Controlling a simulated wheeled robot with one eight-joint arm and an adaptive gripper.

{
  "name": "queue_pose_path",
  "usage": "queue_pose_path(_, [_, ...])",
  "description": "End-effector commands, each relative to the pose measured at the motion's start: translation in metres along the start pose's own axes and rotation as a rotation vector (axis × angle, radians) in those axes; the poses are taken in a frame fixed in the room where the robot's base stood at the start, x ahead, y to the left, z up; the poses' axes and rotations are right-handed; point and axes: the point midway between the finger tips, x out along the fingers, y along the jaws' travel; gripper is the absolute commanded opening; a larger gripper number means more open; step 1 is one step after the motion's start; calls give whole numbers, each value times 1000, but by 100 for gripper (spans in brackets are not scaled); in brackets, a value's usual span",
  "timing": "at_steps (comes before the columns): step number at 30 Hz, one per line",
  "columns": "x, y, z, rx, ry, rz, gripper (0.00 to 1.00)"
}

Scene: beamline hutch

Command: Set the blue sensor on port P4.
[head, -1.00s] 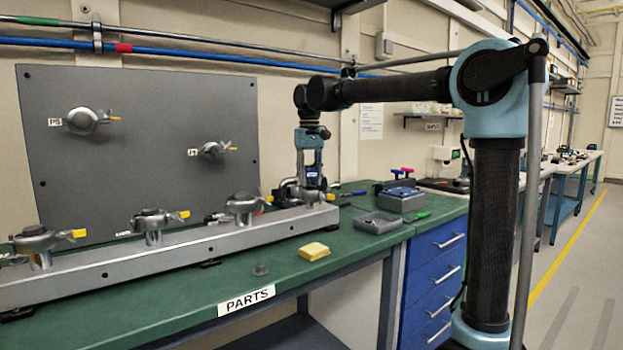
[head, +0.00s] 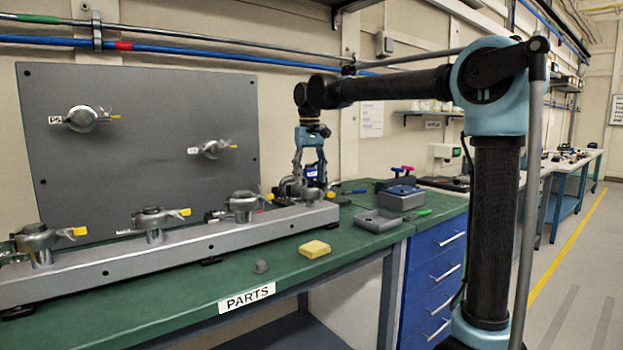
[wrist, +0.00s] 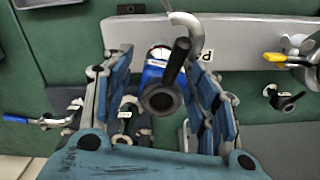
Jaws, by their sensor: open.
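The blue sensor (wrist: 152,76) stands between the spread fingers of my gripper (wrist: 163,92) in the wrist view, with clear gaps on both sides. It has a dark round end and a dark bar. In the head view the blue sensor (head: 311,172) shows at the right end of the grey rail (head: 180,243), between the fingers of my open gripper (head: 310,172). A silver curved clamp arm (wrist: 187,30) stands next to the sensor. The port under the sensor is hidden, and I cannot read its label or tell how the sensor is seated.
Several clamped ports with yellow-tipped handles line the rail, the nearest clamp (head: 243,203) left of my gripper. A grey tray (head: 377,221) stands at right.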

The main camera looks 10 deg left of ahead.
Motion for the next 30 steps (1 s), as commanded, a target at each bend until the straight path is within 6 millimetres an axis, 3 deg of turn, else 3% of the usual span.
queue_pose_path(5, [-20, 0, 0, 0, 0, 0, 54])
queue_pose_path(18, [-97, 0, -1, 0, -1, -1, 54])
queue_pose_path(26, [-115, 2, 0, 1, 0, -1, 54])
queue_pose_path(30, [-110, 19, 11, 21, 5, -1, 54])
